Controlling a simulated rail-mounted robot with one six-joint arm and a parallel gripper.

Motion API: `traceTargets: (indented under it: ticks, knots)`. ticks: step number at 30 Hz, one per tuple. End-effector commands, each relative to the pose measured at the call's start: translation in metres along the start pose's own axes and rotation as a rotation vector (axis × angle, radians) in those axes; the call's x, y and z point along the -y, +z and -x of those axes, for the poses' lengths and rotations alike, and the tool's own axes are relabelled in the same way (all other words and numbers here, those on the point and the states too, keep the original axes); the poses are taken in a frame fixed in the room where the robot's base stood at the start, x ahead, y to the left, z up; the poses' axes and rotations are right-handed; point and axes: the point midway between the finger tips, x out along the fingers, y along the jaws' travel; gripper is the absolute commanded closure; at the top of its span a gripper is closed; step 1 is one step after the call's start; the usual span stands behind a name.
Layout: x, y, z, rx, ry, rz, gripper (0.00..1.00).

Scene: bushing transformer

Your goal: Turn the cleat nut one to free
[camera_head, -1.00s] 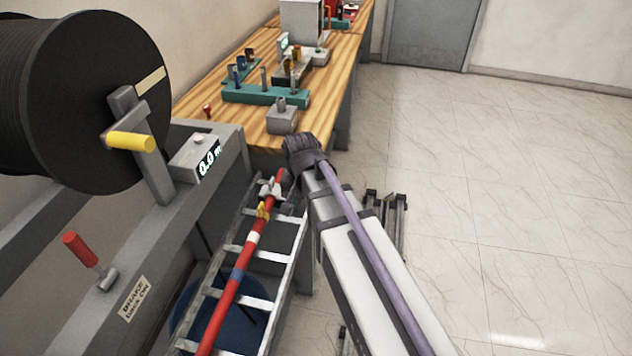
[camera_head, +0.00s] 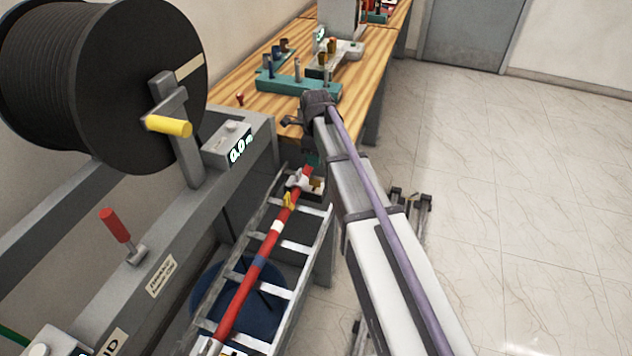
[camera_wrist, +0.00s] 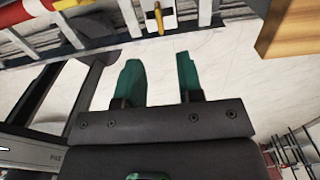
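A small brass-yellow piece, which looks like the cleat nut (camera_head: 318,184), sits on the white-grey cleat (camera_head: 303,180) at the upper end of the red cable (camera_head: 256,262). In the wrist view the brass-yellow nut (camera_wrist: 157,19) stands on a grey bracket near the top edge. My gripper (camera_wrist: 158,62) has two teal fingers, apart with nothing between them. Its gap lines up below the nut in that view, and the nut is outside the fingers. In the head view my gripper (camera_head: 313,158) is just above the cleat, largely hidden by my wrist.
The cable lies along a metal ladder tray (camera_head: 290,268). A black cable reel (camera_head: 95,85) and its stand are on the left. A wooden bench (camera_head: 262,70) with teal fixtures (camera_head: 298,82) stands behind. The tiled floor (camera_head: 530,210) at right is clear.

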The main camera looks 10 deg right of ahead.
Motion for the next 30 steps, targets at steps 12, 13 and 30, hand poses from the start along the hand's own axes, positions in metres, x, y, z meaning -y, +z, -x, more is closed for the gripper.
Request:
traceTargets:
  ticks: [12,13,30]
  knots:
    - [0.0,0.0,-0.097,0.0,0.0,0.002,0.66]
    - [0.0,0.0,-0.1,0.0,0.0,0.002,0.66]
    - [0.0,0.0,-0.1,0.0,0.0,0.002,0.9]
